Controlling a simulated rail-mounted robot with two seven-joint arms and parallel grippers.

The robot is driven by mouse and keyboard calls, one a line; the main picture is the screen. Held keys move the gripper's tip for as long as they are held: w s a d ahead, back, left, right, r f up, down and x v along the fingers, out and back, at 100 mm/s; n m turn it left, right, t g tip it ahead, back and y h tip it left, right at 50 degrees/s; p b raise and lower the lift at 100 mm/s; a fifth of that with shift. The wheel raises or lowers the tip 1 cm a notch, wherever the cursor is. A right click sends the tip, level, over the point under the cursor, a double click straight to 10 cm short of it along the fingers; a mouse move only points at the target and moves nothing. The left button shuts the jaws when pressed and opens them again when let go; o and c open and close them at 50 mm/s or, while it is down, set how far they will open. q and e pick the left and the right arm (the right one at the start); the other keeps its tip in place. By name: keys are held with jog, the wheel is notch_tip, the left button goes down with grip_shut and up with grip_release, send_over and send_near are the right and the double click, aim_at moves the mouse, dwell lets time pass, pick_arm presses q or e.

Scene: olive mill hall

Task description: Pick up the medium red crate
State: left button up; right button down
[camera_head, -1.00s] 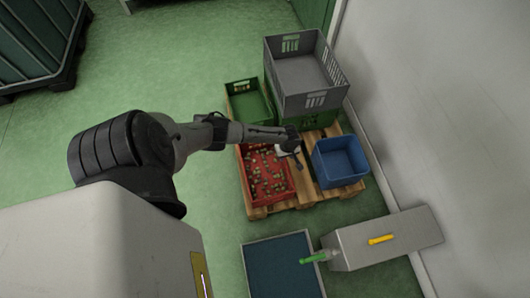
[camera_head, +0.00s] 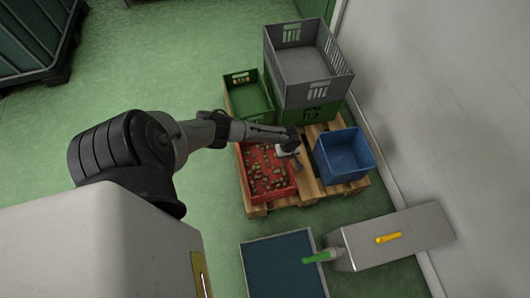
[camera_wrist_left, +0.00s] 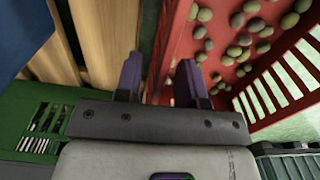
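The red crate (camera_head: 266,173), holding small round olive-like fruit, sits on a wooden pallet (camera_head: 314,187). My left gripper (camera_head: 287,154) is at the crate's right wall, near its far right corner. In the left wrist view the gripper (camera_wrist_left: 160,80) is open, its two dark fingers apart. The crate's red wall (camera_wrist_left: 176,38) runs between them, with one finger over the fruit side and the other over the pallet boards. I cannot tell whether either finger touches the wall. My left forearm passes over the crate's far edge and hides part of it. My right gripper is not in view.
A blue crate (camera_head: 343,158) stands right of the red one. A green crate (camera_head: 248,98) and a grey crate (camera_head: 308,70) stacked on green stand behind. A wall rises at right. A blue-topped mat or tray (camera_head: 284,268) and a grey box (camera_head: 400,236) lie in front.

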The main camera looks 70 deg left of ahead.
pick_arm(q)
jog(key=shift+c, duration=0.3)
grip_shut()
dwell(1.1)
